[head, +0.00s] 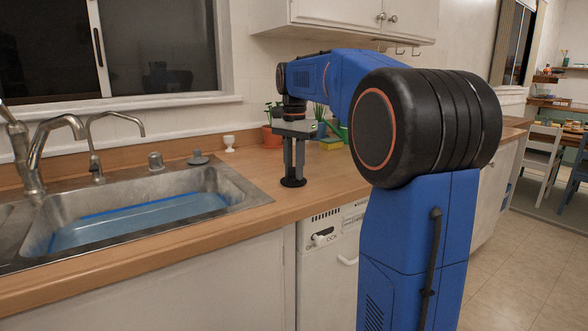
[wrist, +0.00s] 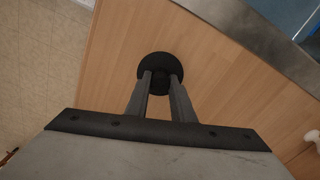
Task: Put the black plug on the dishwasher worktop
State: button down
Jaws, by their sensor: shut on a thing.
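The black plug (head: 293,181) is a small dark disc at the fingertips of my gripper (head: 294,168), low over the wooden worktop (head: 330,172) above the white dishwasher (head: 328,265). In the wrist view, the plug (wrist: 160,68) is a round black disc with a stub between the two fingers, and my gripper (wrist: 160,82) is shut on it. The wooden worktop (wrist: 115,60) lies below it. I cannot tell whether the disc touches the wood.
The steel sink (head: 150,205) with a blue bottom is to the left; a grey stopper (head: 198,158) and white egg cup (head: 229,143) stand behind it. Potted plants (head: 272,130) and a sponge (head: 331,144) are behind my gripper. The worktop's front edge is close.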

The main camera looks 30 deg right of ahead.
aim_at(294, 168)
jog(key=shift+f, duration=0.15)
jog(key=c, duration=1.5)
grip_release()
jog(key=shift+c, duration=0.2)
notch_tip(294, 168, up, 12)
jog(key=shift+r, duration=0.2)
